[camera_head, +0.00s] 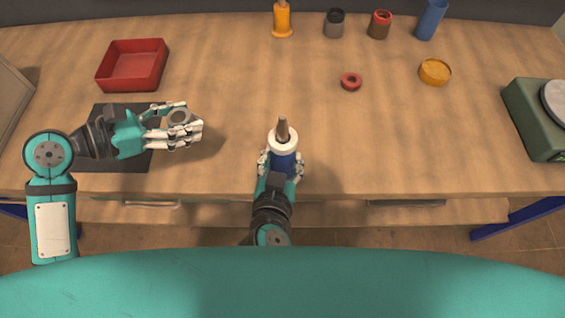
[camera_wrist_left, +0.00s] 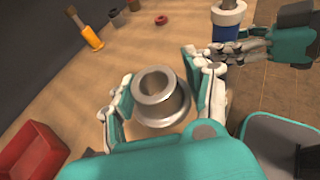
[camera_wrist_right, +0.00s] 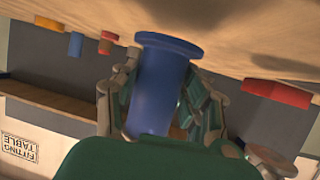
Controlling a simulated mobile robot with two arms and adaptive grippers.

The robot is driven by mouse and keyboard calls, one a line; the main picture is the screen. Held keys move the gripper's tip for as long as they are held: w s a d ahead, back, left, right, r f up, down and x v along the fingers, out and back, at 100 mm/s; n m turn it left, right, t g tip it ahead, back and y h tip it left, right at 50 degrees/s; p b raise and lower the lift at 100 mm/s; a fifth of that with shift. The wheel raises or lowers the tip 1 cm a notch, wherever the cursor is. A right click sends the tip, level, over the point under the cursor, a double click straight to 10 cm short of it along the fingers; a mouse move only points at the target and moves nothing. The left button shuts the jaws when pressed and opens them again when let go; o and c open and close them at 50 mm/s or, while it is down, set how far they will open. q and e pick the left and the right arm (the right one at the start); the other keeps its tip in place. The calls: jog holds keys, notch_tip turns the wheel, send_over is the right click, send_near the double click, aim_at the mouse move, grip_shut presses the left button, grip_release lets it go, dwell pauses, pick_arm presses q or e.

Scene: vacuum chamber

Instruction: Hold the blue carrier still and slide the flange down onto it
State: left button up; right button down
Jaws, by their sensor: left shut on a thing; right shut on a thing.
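The flange (camera_head: 179,116) is a grey metal ring with a wide rim, held by my left gripper (camera_head: 175,127) above the left part of the table. In the left wrist view the flange (camera_wrist_left: 158,95) sits between the fingers, its bore open toward the camera. The blue carrier (camera_head: 284,162) is upright near the front edge, topped by a white collar (camera_head: 283,143) and a brownish-grey tapered peg (camera_head: 282,127). My right gripper (camera_head: 281,170) is shut around its blue body, which shows in the right wrist view (camera_wrist_right: 157,90). The flange is apart from the carrier, to its left.
A red tray (camera_head: 132,66) and a dark mat (camera_head: 106,160) are at the left. A red ring (camera_head: 351,81), a yellow round dish (camera_head: 435,72) and an orange-handled thing (camera_head: 282,20) stand farther back. A green scale (camera_head: 532,125) is at the right. The table between the grippers is clear.

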jog(key=shift+w+a+r+b+x, duration=0.1)
jog(key=shift+a+r+b+x, duration=0.1)
jog(key=shift+x, duration=0.85)
jog(key=shift+w+a+r+b+x, duration=0.1)
jog(key=shift+r+b+x, duration=0.1)
jog(key=shift+x, duration=0.85)
jog(key=shift+w+a+r+b+x, duration=0.1)
jog(key=shift+r+b+x, duration=0.1)
jog(key=shift+x, duration=0.85)
jog(key=shift+w+a+r+b+x, duration=0.15)
jog(key=shift+b+x, duration=0.15)
jog(key=shift+x, duration=0.75)
jog(key=shift+a+r+b+x, duration=0.15)
jog(key=shift+b+x, duration=0.1)
jog(key=shift+x, duration=0.8)
jog(key=shift+w+a+r+b+x, duration=0.15)
jog(key=shift+b+x, duration=0.15)
jog(key=shift+x, duration=0.75)
jog(key=shift+s+a+f+b, duration=0.1)
jog(key=shift+a+f+b, duration=0.05)
jog(key=shift+f+b, duration=0.2)
jog(key=c, duration=0.7)
grip_release()
jog(key=shift+s+f, duration=0.1)
jog(key=shift+s, duration=0.05)
